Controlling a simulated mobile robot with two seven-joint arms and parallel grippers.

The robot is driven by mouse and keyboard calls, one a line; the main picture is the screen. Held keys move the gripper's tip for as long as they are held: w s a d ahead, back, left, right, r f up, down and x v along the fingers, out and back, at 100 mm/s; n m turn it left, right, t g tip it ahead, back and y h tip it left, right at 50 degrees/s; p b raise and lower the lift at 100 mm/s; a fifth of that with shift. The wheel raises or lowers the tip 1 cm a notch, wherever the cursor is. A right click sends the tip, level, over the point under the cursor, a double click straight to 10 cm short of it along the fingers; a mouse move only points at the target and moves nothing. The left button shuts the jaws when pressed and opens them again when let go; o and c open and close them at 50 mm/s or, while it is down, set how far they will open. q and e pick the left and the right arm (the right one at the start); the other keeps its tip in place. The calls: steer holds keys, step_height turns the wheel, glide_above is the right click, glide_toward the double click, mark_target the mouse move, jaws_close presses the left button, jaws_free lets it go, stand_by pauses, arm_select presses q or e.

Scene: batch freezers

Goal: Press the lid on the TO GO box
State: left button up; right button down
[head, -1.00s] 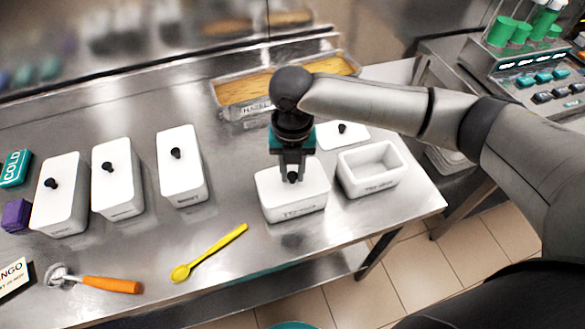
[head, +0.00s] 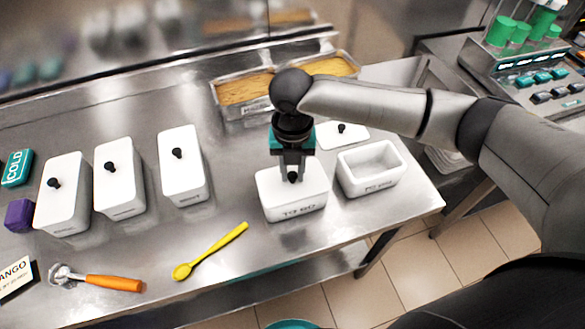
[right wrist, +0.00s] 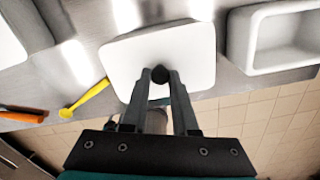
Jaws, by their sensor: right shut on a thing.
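The TO GO box (head: 300,211) is white and stands near the front of the steel table. Its white lid (head: 268,180) sits on top of it, and I see no clear gap between them. My right gripper (head: 292,177) points down from above, shut on the lid's black knob. In the right wrist view the two fingers (right wrist: 161,80) hold the knob (right wrist: 160,74) from both sides, and the lid (right wrist: 195,50) spreads out beyond it. The lid hides the inside of the box. My left gripper is not in view.
An open white box (head: 345,175) stands just right, with a loose lid (head: 330,137) behind it. Several lidded white boxes (head: 180,188) stand left. A yellow spoon (head: 210,252) and an orange-handled scoop (head: 113,284) lie in front. Pans (head: 240,107) stand at the back.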

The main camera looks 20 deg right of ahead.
steer(key=shift+p, duration=0.45)
stand_by(0.3)
steer(key=shift+f+p, duration=0.15)
steer(key=shift+p, duration=0.15)
stand_by(0.9)
steer(key=shift+p, duration=0.4)
stand_by(0.3)
stand_by(0.4)
steer(key=shift+c, duration=0.6)
jaws_free()
steer(key=shift+r+p, duration=3.5)
steer(key=shift+p, duration=0.45)
